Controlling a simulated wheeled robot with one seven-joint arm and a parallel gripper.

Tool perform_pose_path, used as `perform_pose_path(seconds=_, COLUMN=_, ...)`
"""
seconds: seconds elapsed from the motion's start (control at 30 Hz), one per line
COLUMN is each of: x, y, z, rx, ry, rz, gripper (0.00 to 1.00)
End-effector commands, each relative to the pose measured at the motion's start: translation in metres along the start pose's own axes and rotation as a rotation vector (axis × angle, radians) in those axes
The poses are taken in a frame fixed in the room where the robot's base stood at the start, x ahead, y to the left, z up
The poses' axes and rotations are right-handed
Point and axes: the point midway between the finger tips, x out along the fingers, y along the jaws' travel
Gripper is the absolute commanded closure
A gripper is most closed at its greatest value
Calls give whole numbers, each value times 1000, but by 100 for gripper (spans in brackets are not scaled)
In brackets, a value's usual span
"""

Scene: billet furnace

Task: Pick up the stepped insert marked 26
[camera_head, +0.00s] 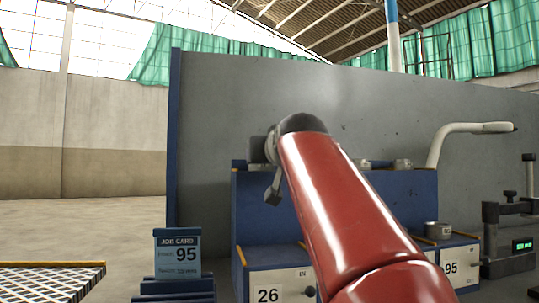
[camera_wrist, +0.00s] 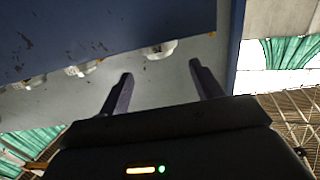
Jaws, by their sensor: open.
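A white label reading 26 (camera_head: 268,294) is on the lower left front of a blue rack (camera_head: 262,222). I cannot make out a stepped insert on the rack above that label, and my arm hides part of the rack. My gripper (camera_head: 272,188) is at the upper left of the rack in the head view, partly hidden by my own wrist. In the wrist view my gripper (camera_wrist: 162,86) is open, with nothing between its fingers. A pale metal part (camera_wrist: 160,50) lies beyond the fingertips, apart from them; its marking cannot be read.
More metal parts show on the rack's upper level (camera_head: 402,163), and a grey cylindrical part (camera_head: 438,230) stands above a label reading 95 (camera_head: 451,268). A job card reading 95 (camera_head: 178,254) stands at left. A grey panel (camera_head: 220,130) rises behind. A gauge stand (camera_head: 510,225) is at right.

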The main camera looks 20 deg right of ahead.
Motion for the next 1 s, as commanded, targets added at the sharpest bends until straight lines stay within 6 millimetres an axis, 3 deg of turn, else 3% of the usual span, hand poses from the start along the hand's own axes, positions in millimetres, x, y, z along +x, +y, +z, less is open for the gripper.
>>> perform_pose_path(seconds=0.4, x=60, y=0, z=-1, rx=0, ry=-1, rz=0, gripper=35)
perform_pose_path(seconds=0.83, x=70, y=0, z=0, rx=1, ry=-1, rz=0, gripper=35)
perform_pose_path(seconds=1.0, x=70, y=0, z=0, rx=0, ry=0, rz=0, gripper=55)
